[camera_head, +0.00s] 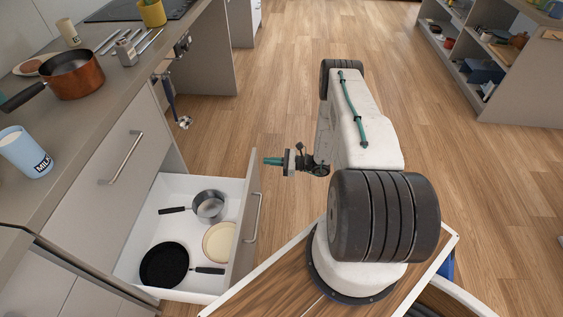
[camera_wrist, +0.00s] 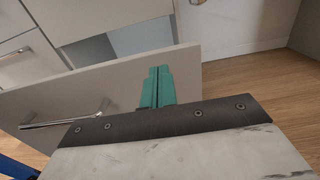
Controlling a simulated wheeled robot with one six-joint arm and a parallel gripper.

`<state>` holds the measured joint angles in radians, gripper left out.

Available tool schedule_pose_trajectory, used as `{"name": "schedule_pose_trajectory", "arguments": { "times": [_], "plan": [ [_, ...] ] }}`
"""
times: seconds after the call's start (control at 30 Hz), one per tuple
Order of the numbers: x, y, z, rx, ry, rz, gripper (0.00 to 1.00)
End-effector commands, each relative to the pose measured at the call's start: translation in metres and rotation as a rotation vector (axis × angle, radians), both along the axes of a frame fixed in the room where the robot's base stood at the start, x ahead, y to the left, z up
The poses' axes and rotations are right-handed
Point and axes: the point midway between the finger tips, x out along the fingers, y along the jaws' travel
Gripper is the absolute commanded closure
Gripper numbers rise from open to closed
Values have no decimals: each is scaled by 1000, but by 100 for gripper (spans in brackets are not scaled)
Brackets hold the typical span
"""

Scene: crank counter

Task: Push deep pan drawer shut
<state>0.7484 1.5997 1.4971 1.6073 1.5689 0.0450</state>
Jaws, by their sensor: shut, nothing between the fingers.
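The deep pan drawer (camera_head: 190,283) stands pulled open below the counter in the head view. Inside its white interior are a steel saucepan, a black frying pan and a cream round dish. The drawer front (camera_head: 243,240) carries a bar handle (camera_head: 252,217), which also shows at the left in the wrist view (camera_wrist: 70,120). My gripper (camera_head: 268,161) has teal fingers and is shut and empty. In the head view it is just beyond the far end of the drawer front. In the wrist view the fingers (camera_wrist: 157,85) overlap the drawer front's edge; I cannot tell whether they touch.
The counter (camera_head: 110,113) above holds a copper pot (camera_head: 72,75), a milk cup (camera_head: 25,152) and several utensils. A closed cabinet front (camera_head: 110,200) with a handle is above the drawer. An open shelf unit (camera_head: 500,75) stands at the far right. Wooden floor beyond is clear.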

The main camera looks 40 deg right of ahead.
Motion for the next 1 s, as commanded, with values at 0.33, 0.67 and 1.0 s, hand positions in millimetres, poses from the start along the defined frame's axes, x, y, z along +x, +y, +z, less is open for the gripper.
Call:
{"name": "schedule_pose_trajectory", "arguments": {
  "times": [0.33, 0.67, 1.0],
  "plan": [
    [23, 23, 0, -1, -1, 1, 100],
    [25, 24, 0, 0, 0, -1, 100],
    [30, 17, 0, -1, -1, -21, 100]
  ]
}}
